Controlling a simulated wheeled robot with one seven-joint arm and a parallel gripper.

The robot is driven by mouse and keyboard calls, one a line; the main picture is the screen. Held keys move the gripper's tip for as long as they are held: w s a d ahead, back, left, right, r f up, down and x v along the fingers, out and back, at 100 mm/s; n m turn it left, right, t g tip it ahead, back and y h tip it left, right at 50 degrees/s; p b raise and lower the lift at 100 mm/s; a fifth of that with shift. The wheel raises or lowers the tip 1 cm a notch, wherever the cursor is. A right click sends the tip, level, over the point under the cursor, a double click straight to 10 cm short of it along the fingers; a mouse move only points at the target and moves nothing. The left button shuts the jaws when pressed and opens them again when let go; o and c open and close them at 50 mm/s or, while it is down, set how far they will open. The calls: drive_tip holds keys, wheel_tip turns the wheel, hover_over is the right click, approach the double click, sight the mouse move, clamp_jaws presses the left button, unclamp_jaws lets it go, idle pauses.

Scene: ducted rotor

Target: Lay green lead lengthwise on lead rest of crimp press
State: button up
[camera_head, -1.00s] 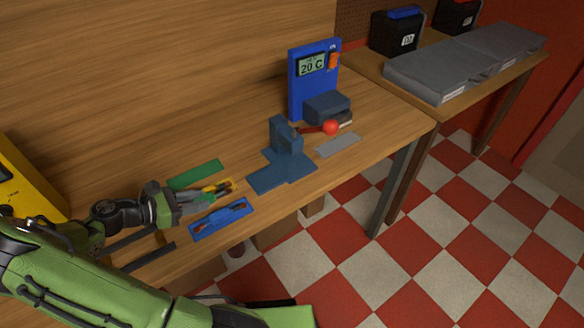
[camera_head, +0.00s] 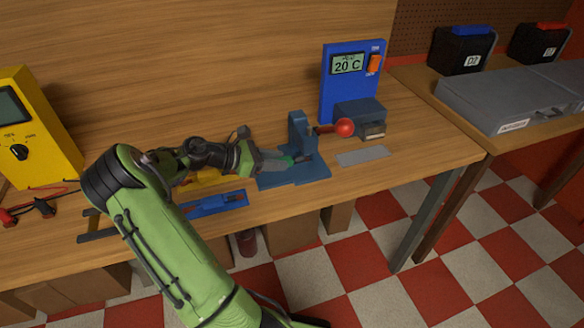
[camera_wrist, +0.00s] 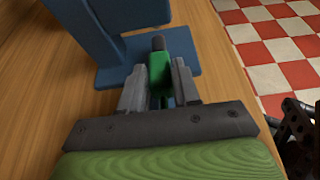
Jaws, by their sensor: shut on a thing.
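The crimp press (camera_head: 304,145) is dark blue, with a flat base and an upright block, and has a lever with a red ball knob (camera_head: 344,127). In the wrist view its blue base (camera_wrist: 115,73) and upright lie just ahead. My gripper (camera_head: 281,161) is shut on the green lead (camera_wrist: 160,70). The lead's green part sits between the fingers and its dark grey end points away toward the press. In the head view the green lead (camera_head: 288,159) is a small spot at the fingertips, over the press base. I cannot tell whether it touches the lead rest.
A blue tray (camera_head: 212,202) and a yellow piece (camera_head: 206,177) lie on the bench beside my arm. A blue unit reading 20 C (camera_head: 351,80) stands behind the press. A grey plate (camera_head: 362,156) lies right of it. A yellow meter (camera_head: 35,130) is at the left.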

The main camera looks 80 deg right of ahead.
drive_tip(key=b+x, duration=0.1)
drive_tip(key=x, duration=0.2)
drive_tip(key=shift+s+f+b, duration=0.2)
drive_tip(key=shift+b, duration=0.2)
drive_tip(key=shift+w+a+f+b, duration=0.1)
drive_tip(key=shift+w+a+b, duration=0.3)
drive_tip(key=shift+w, duration=0.4)
drive_tip(key=shift+s+d, duration=0.2)
drive_tip(key=shift+s, duration=0.15)
drive_tip(key=shift+w, duration=0.1)
drive_tip(key=o, duration=1.1)
drive_tip(key=shift+c, duration=0.2)
